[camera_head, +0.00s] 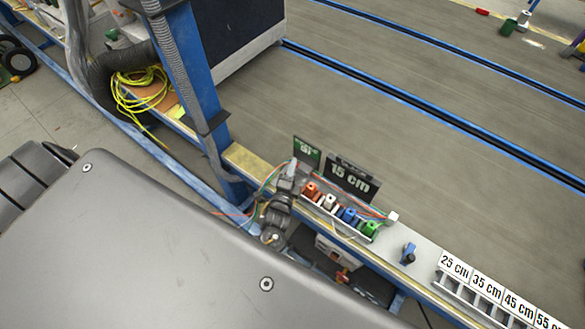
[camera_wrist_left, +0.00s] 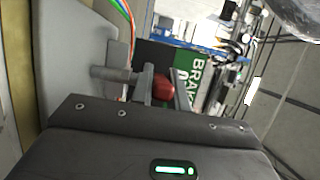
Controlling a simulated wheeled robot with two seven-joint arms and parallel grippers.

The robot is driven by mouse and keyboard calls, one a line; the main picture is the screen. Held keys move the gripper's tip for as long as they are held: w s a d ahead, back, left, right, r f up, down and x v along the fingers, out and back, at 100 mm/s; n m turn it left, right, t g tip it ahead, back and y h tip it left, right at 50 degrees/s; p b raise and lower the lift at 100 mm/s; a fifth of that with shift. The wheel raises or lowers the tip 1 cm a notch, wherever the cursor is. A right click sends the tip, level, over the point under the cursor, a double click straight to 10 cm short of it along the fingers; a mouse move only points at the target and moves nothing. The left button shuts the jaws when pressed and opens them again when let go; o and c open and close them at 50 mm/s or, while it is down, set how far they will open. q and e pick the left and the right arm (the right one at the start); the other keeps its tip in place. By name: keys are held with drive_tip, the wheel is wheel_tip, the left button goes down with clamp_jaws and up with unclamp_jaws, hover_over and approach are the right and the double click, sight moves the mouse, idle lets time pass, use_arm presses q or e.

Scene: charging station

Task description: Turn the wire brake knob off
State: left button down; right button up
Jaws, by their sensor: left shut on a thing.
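The wire brake knob (camera_wrist_left: 164,86) is red and sits in front of a green sign (camera_wrist_left: 190,68) lettered "BRAKE" in the left wrist view. My left gripper (camera_wrist_left: 161,92) has a finger on each side of the knob and is shut on it. The knob's stem and the far ends of the fingers are partly hidden. In the head view the green sign (camera_head: 307,152) stands at the left end of the bench, and the knob itself cannot be made out there. My right gripper is not in view.
A black "15 cm" sign (camera_head: 352,177) stands right of the green sign. Red, white, blue and green spools (camera_head: 348,214) sit in a row, with a blue knob (camera_head: 408,254) farther right. Loose colored wires run close by. A blue post (camera_head: 190,75) rises at left.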

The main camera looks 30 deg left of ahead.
use_arm(q)
drive_tip(key=shift+d+y, duration=0.1)
drive_tip(key=shift+y, duration=0.2)
drive_tip(key=c, duration=1.4)
unclamp_jaws()
drive_tip(key=shift+o, duration=0.2)
drive_tip(key=v, duration=1)
drive_tip(key=shift+s+d, duration=0.2)
drive_tip(key=shift+s, duration=0.15)
